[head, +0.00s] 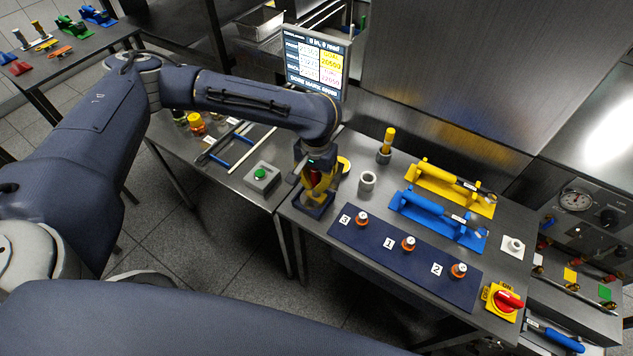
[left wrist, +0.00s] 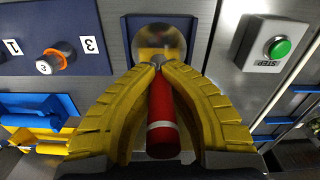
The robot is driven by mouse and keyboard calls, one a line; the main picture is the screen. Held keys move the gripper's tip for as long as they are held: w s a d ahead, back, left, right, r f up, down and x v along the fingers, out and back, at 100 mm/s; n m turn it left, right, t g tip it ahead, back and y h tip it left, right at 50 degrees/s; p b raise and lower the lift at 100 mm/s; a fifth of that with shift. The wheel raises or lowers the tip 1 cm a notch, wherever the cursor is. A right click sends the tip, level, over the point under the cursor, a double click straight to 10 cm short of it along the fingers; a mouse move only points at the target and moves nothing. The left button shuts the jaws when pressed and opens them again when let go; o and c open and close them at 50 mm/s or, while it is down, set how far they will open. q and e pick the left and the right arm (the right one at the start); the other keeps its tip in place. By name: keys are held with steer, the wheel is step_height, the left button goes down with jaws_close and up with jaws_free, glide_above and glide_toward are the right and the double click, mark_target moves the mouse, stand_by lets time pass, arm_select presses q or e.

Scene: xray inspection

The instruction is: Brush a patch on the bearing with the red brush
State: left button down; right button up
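My left gripper (left wrist: 159,68) has yellow fingers closed around the red brush (left wrist: 162,120), a red cylinder with a white band, in the left wrist view. Its tips point at a shiny round metal part (left wrist: 158,45), which looks like the bearing, seated in a dark blue holder (left wrist: 131,28). The brush's working end is hidden at the fingertips, and I cannot tell whether it touches the metal. In the head view, my left gripper (head: 318,178) hangs over the blue holder (head: 318,209) at the table's left end. My right gripper is not in view.
A dark blue mat (head: 375,243) holds several orange-ringed knobs beside number cards. Blue (head: 430,212) and yellow (head: 445,180) fixtures stand behind it. A grey cup (head: 367,182) is close to the gripper's right. A green button box (head: 262,178) is left; a screen (head: 318,62) stands behind.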

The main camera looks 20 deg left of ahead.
arm_select(q)
steer(key=shift+a, duration=0.2)
steer(key=shift+w+a, duration=0.15)
steer(key=shift+a, duration=0.35)
steer(key=shift+w+a, duration=0.15)
steer(key=shift+a, duration=0.35)
steer(key=shift+r, duration=0.2)
steer(key=shift+r, duration=0.45)
steer(key=shift+d, duration=0.1)
steer(key=shift+s+d, duration=1.9)
steer(key=shift+d, duration=0.1)
steer(key=shift+f, duration=0.65)
stand_by(1.6)
steer(key=shift+a, duration=0.1)
